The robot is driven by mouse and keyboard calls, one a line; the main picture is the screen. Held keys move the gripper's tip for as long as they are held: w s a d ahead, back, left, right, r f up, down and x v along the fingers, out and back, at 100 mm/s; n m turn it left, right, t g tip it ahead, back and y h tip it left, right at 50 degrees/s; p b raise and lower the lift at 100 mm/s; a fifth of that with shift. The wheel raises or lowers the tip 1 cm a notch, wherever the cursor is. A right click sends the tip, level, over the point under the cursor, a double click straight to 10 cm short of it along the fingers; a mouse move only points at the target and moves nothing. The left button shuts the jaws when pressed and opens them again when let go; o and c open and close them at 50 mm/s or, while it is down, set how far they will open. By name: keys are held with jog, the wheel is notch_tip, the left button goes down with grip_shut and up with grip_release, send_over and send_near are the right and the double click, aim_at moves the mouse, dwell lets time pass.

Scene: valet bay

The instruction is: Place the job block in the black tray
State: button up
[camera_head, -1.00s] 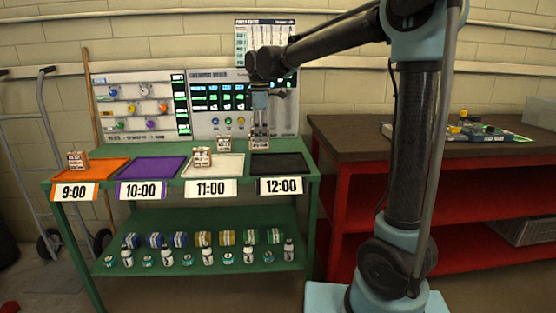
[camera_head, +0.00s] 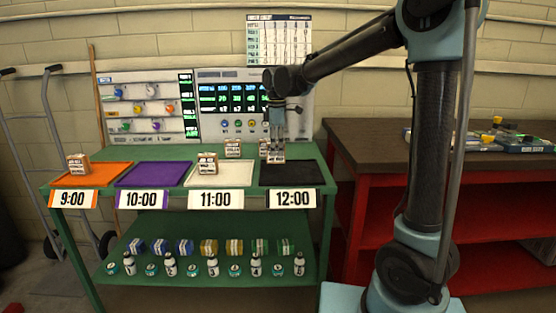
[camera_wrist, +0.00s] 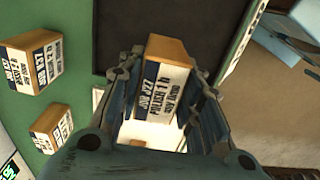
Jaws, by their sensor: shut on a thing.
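My gripper (camera_head: 276,148) is shut on the job block (camera_wrist: 160,88), a tan block with a white and dark-blue printed label. The block also shows in the head view (camera_head: 277,157), near the back left of the black tray. The black tray (camera_head: 300,174) looks empty and lies on the green table at the right end, behind the 12:00 card. In the wrist view the tray (camera_wrist: 205,30) fills the top, beyond the block. The block looks held above the surface; its exact height is unclear.
Similar blocks stand on the orange tray (camera_head: 100,178) and white tray (camera_head: 225,178). Two more blocks (camera_wrist: 32,62) (camera_wrist: 50,127) stand on the green table behind the trays. The purple tray (camera_head: 150,176) is empty. A display panel (camera_head: 225,85) rises behind.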

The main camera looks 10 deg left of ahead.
aim_at(277, 157)
jog(key=shift+f, duration=2.1)
jog(key=o, duration=1.1)
notch_tip(277, 157, up, 12)
jog(key=shift+r, duration=0.1)
jog(key=shift+s, duration=0.1)
